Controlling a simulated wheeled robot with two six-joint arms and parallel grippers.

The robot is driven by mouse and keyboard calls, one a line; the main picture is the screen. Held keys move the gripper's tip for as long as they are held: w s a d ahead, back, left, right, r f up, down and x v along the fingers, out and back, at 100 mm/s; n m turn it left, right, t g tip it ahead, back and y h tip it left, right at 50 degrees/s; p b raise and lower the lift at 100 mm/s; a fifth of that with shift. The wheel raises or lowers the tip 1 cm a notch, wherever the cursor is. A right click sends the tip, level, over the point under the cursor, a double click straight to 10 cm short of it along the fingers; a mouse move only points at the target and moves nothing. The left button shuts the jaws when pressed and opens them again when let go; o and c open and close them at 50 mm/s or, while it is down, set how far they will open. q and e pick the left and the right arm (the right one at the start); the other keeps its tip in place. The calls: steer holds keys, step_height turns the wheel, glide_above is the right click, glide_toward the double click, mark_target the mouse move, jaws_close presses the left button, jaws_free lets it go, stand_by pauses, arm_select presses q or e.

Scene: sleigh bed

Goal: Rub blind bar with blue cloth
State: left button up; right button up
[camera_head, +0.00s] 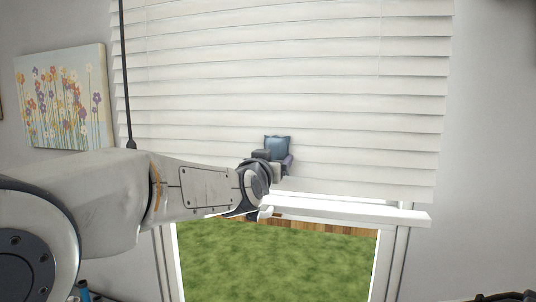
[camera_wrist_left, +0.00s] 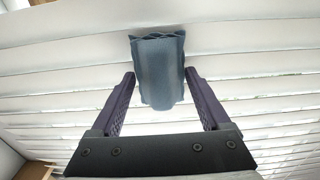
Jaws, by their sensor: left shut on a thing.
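The blue cloth (camera_head: 277,145) is a small bunched roll in front of the blind's lower slats. My left gripper (camera_head: 280,162) is shut on it. In the left wrist view the cloth (camera_wrist_left: 158,72) stands out between the two dark fingers of the left gripper (camera_wrist_left: 159,85). The blind bar (camera_head: 360,211) is the thick white bottom rail of the blind, just below the cloth in the head view. My left wrist hides the bar's left part. I cannot tell whether the cloth touches the blind. My right gripper cannot be made out.
White blind slats (camera_head: 300,60) cover most of the window. Below the bar the opening shows green grass (camera_head: 280,262). A dark blind wand (camera_head: 126,80) hangs at the left, close to my arm. A flower painting (camera_head: 63,97) hangs on the left wall.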

mark_target(303, 157)
arm_select(q)
steer(key=shift+s+d+r+p, duration=0.2)
steer(key=shift+d+p, duration=0.2)
steer(key=shift+d, duration=0.15)
steer(key=d+p, duration=0.1)
steer(key=s+d+p, duration=0.1)
steer(key=d, duration=0.1)
steer(key=shift+d+p, duration=0.2)
steer(key=shift+p, duration=0.2)
steer(key=shift+s+d+f+p, duration=0.1)
steer(key=shift+s+d+p, duration=0.1)
steer(key=shift+d, duration=0.2)
steer(key=shift+s+d+f+p, duration=0.1)
steer(key=shift+d+p, duration=0.1)
steer(key=shift+d, duration=0.2)
steer(key=shift+d, duration=0.1)
